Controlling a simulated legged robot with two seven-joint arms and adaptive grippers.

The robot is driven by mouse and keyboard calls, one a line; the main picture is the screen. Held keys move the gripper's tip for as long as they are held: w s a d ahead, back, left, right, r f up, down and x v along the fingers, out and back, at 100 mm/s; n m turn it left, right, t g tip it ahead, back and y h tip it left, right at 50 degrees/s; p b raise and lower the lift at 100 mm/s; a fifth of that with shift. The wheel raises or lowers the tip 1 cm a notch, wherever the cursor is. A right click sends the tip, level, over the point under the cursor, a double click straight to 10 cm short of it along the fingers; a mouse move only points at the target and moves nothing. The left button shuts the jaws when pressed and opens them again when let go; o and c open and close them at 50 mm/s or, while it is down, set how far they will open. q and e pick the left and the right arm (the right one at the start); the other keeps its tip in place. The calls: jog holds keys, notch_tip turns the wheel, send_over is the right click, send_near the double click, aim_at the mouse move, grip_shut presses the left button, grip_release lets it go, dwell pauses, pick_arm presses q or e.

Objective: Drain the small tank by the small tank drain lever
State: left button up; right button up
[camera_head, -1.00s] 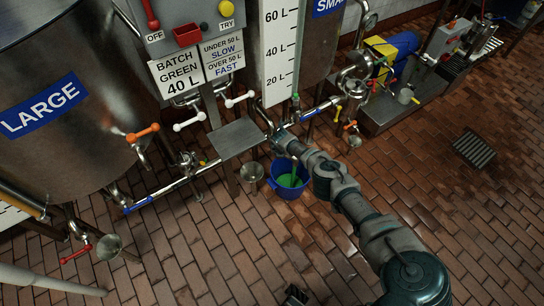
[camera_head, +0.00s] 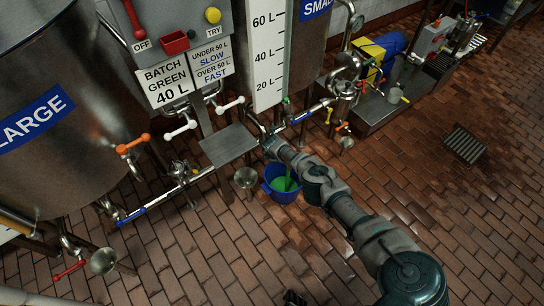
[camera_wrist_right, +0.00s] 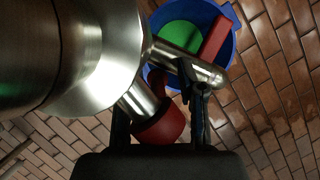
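The small tank, with a blue "SMALL" label (camera_head: 315,8), stands at the top centre behind a litre scale. A blue bucket (camera_head: 281,186) holding green liquid is on the floor below; the wrist view also shows the bucket (camera_wrist_right: 232,50). My right gripper (camera_wrist_right: 160,115) is open beside the steel pipework near the small tank. A red rounded knob (camera_wrist_right: 160,127) is between its spread fingers; I cannot tell whether they touch it. A red lever handle (camera_wrist_right: 215,38) lies over the bucket's opening. My right arm hides much of this pipework in the head view. My left gripper is not identifiable.
The large tank (camera_head: 75,160) fills the left. White-handled (camera_head: 180,130) and orange-handled (camera_head: 132,144) levers sit near a metal shelf (camera_head: 229,146). A steel funnel (camera_head: 245,178) is left of the bucket.

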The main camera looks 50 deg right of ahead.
jog(key=shift+w+a, duration=0.1)
jog(key=shift+r, duration=0.75)
jog(key=shift+s+a+r, duration=0.3)
jog(key=shift+r, duration=0.2)
jog(key=v, duration=0.9)
jog(key=shift+s+a+f, duration=0.1)
jog(key=shift+s, duration=0.1)
